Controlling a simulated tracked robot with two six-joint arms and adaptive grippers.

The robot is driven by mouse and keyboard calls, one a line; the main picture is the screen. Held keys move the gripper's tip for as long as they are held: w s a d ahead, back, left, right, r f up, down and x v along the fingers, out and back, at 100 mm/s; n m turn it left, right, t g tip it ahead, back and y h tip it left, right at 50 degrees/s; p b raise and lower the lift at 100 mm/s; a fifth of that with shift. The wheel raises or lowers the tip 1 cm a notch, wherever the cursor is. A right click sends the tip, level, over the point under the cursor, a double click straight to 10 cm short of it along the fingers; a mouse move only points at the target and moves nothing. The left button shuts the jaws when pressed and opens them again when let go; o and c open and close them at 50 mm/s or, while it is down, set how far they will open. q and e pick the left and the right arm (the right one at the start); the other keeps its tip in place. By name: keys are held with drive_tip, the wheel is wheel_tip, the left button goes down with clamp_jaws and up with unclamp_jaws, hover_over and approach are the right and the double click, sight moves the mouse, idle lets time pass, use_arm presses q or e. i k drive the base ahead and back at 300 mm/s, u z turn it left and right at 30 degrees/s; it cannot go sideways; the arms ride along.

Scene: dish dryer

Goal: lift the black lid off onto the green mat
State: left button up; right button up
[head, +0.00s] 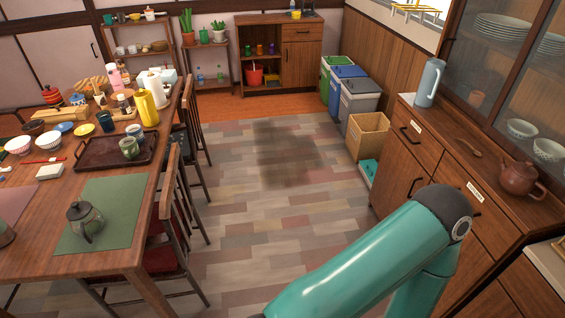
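A green mat (124,193) lies on the near part of the wooden table at left. Neither of my grippers is in view. One of my teal arms crosses the lower right, bends near the counter and runs down out of the frame, far from the pot.
A dark tray (92,157) with cups lies behind the mat. A pink mat (14,203) is left of it. Chairs (165,258) stand along the table's right side. A wooden cabinet (410,150) with a brown teapot (521,179) is at right. The floor between is open.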

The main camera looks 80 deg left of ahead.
sight(77, 211)
drive_tip(key=u, duration=0.55)
drive_tip(key=k, duration=2.45)
drive_tip(key=u, duration=1.4)
drive_tip(key=i, duration=1)
drive_tip(key=u, duration=0.05)
